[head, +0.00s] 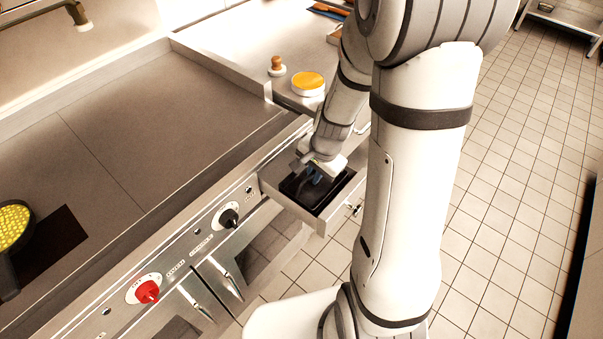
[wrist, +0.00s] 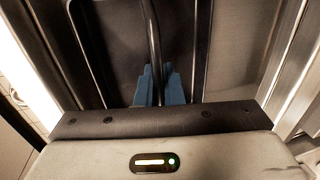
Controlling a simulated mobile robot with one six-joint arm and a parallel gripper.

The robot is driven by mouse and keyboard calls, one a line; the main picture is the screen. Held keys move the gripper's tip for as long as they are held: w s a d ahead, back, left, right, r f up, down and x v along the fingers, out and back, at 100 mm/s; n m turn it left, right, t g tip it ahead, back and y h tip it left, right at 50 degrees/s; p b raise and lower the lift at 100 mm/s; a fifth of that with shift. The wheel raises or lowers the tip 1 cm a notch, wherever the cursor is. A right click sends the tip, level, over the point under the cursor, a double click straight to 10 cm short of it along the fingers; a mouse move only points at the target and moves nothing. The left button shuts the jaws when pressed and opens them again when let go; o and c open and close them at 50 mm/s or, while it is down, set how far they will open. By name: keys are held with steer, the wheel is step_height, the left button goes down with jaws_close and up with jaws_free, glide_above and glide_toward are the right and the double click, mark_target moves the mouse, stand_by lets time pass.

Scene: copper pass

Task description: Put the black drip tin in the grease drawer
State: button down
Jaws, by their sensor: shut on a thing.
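The grease drawer (head: 335,210) is pulled out from the front of the range. The black drip tin (head: 299,186) is inside the drawer's walls, dark and shallow. My gripper (head: 314,175) reaches down into the drawer with its blue fingers shut on the tin. In the wrist view the blue fingertips (wrist: 160,84) close on a thin dark upright wall of the drip tin (wrist: 110,60), with metal drawer sides to the left and right. I cannot tell whether the tin rests on the drawer floor.
A black knob (head: 229,218) and a red knob (head: 147,291) are on the range front. A pan with yellow food (head: 12,226) is on the griddle at left. A yellow-topped tub (head: 308,84) stands on the counter behind the drawer. Tiled floor (head: 520,180) is clear at right.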

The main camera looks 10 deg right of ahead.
mark_target(301, 174)
steer(key=shift+f, duration=0.35)
steer(key=shift+w+a, duration=0.2)
steer(key=shift+w, duration=0.05)
steer(key=w+a, duration=0.1)
steer(key=w+a+p, duration=0.1)
steer(key=shift+w+f, duration=0.35)
steer(key=shift+w, duration=0.05)
steer(key=shift+f, duration=0.25)
steer(key=shift+f, duration=0.15)
steer(key=c, duration=1.6)
jaws_free()
steer(key=shift+o, duration=0.2)
